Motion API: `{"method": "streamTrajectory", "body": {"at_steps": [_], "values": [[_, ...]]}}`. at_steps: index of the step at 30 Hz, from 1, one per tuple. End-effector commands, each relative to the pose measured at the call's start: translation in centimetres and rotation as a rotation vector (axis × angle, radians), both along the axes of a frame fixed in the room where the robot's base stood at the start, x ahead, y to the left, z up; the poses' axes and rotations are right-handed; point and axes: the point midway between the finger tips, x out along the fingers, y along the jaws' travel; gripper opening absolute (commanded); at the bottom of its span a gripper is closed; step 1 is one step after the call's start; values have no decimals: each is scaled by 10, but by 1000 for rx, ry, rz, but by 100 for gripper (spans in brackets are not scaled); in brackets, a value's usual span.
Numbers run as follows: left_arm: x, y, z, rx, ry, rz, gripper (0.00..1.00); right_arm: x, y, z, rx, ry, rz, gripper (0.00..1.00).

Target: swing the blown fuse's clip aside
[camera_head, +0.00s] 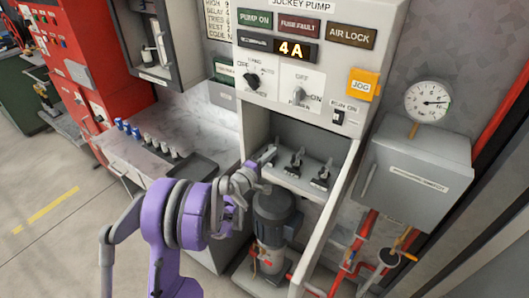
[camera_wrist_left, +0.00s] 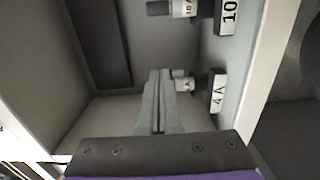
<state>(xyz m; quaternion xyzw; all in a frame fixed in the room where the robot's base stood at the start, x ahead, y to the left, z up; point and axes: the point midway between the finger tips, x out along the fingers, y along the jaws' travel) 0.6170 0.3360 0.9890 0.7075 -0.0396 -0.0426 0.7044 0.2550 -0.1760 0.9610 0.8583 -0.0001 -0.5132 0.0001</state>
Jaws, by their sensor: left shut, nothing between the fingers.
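The open fuse compartment (camera_head: 340,152) sits below the jockey pump panel, whose display (camera_head: 291,49) reads 4A. Two dark clips show in it, a middle one (camera_head: 295,163) and a right one (camera_head: 321,177). In the left wrist view a fuse (camera_wrist_left: 183,82) sits in a dark holder beside a white 4 A label (camera_wrist_left: 218,92). A second fuse (camera_wrist_left: 183,8) sits by a label reading 10. My left gripper (camera_head: 268,156) is shut and empty inside the compartment. Its fingertips (camera_wrist_left: 158,75) are close beside the 4 A fuse; contact is unclear. My right gripper is out of view.
Several blue and grey fuses (camera_head: 147,140) stand on the bench at left, near a dark tray (camera_head: 195,168). A pump motor (camera_head: 275,215) stands below the compartment. A grey box (camera_head: 425,165) with a gauge (camera_head: 427,102) is at right. The compartment's side walls enclose the gripper.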

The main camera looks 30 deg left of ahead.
Motion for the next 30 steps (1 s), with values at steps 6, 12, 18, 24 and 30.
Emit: {"method": "streamTrajectory", "body": {"at_steps": [6, 12, 18, 24, 30], "values": [[7, -20, 2, 0, -1, -2, 0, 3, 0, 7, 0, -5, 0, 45], [13, -31, 1, 0, -1, -2, 0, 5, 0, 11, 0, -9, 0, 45], [16, -36, 1, 0, -1, -1, 0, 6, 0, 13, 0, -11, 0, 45], [16, -36, 0, 0, 0, 0, 0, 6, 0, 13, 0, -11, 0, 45], [16, -36, 0, 0, 0, 0, 0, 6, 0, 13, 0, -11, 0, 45]]}}
